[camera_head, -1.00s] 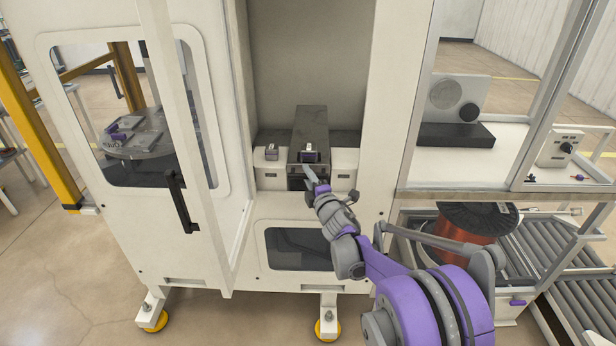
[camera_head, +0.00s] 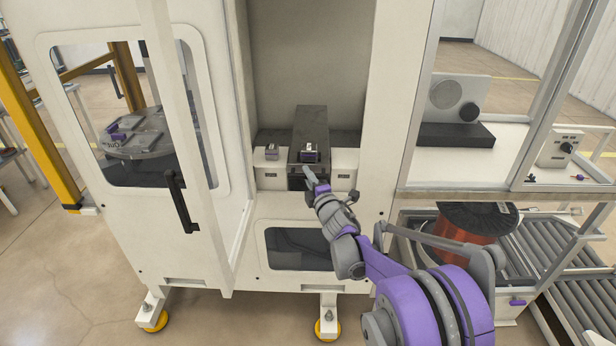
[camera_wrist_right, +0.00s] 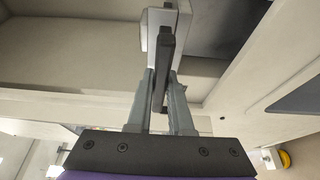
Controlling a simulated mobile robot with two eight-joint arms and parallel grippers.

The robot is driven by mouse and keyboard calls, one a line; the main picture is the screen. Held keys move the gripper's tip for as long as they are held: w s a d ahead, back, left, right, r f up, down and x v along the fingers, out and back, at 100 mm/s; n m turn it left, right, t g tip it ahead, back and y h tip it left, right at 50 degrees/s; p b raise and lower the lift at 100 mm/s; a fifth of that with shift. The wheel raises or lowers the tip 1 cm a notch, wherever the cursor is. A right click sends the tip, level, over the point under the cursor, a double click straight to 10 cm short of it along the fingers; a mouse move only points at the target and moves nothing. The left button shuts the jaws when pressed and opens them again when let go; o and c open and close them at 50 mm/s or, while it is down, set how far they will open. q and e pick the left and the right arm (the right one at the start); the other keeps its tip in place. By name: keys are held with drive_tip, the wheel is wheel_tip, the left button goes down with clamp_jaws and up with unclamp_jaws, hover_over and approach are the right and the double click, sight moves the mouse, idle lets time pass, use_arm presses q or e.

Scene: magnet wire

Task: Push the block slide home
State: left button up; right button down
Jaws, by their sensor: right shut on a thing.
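The block slide (camera_head: 310,122) is a long dark grey block lying in the machine's recess between white side housings. I cannot tell how the bar joins the slide. My left gripper is not in view.
A white housing (camera_head: 268,177) stands left of the slide, with another small piece (camera_head: 271,153) on it. A machine door with a black handle (camera_head: 181,200) stands to the left. Behind its window is a round turntable (camera_head: 145,143). A copper wire spool (camera_head: 465,228) is at the right.

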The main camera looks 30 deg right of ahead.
sight(312, 161)
idle(0.5)
drive_tip(key=w+d, duration=0.1)
drive_tip(key=w, duration=0.2)
drive_tip(key=w+d, duration=0.2)
drive_tip(key=w, duration=0.1)
drive_tip(key=w+d, duration=0.2)
drive_tip(key=shift+w+d, duration=0.2)
drive_tip(key=shift+w, duration=0.2)
drive_tip(key=shift+r, duration=0.1)
drive_tip(key=shift+d, duration=0.1)
drive_tip(key=c, duration=0.8)
unclamp_jaws()
